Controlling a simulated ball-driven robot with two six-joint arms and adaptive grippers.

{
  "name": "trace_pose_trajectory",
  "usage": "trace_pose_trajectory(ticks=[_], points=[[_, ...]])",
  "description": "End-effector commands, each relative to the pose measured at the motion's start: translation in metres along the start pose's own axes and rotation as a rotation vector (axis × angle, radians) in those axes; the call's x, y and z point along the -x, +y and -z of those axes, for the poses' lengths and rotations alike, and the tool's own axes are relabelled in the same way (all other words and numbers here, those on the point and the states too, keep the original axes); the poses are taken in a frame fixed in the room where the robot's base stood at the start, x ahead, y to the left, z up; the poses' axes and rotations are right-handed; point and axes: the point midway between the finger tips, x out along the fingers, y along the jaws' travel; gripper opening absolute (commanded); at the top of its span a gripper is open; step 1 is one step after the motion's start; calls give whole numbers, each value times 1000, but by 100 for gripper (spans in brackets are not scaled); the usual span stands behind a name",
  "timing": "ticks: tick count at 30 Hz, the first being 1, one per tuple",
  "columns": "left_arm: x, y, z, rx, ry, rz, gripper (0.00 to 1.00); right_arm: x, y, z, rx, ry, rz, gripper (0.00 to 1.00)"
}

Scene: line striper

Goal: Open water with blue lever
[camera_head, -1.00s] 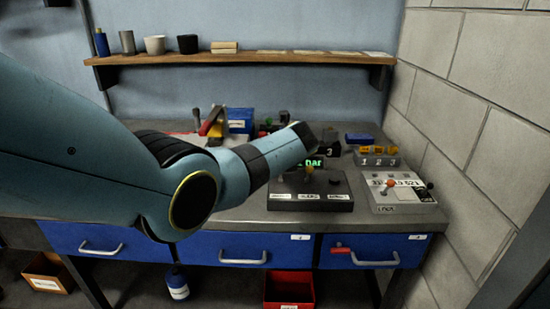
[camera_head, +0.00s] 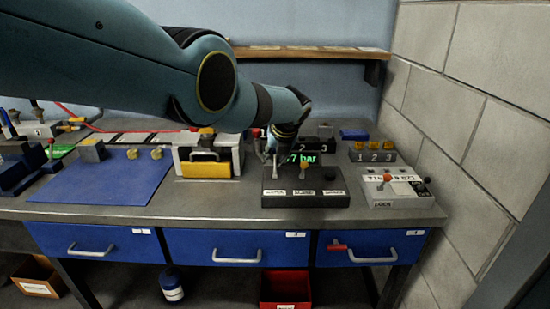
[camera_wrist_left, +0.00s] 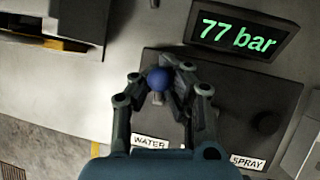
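The blue lever's ball knob (camera_wrist_left: 158,80) shows in the left wrist view, above the WATER label (camera_wrist_left: 150,143) on the dark control box (camera_wrist_left: 228,115). My left gripper (camera_wrist_left: 160,75) is open, with one finger on each side of the knob. The knob looks slightly nearer the left finger; I cannot tell whether they touch. In the head view my left gripper (camera_head: 270,150) is over the left end of the control box (camera_head: 312,200), partly hiding the blue lever. My right gripper is out of view.
A green display (camera_wrist_left: 240,32) behind the box reads 77 bar. An orange-knobbed lever (camera_head: 303,168) and a black knob (camera_head: 330,172) stand on the same box. A lockable panel (camera_head: 400,200) is to its right, and a white case (camera_head: 209,155) is to its left.

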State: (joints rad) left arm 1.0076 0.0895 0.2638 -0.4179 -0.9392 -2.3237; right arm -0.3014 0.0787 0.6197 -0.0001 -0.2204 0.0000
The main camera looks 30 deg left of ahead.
Motion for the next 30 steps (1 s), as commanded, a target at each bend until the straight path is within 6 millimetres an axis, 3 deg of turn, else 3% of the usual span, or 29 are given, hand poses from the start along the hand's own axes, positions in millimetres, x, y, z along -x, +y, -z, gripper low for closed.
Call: trace_pose_trajectory(ticks=[8, 16, 30], points=[[2, -1, -4, -4, -6, 1, 0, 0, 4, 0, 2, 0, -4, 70], [2, 0, -3, -2, -5, 1, 34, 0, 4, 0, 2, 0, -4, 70], [5, -1, -3, 1, -7, -1, 35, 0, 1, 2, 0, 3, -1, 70]])
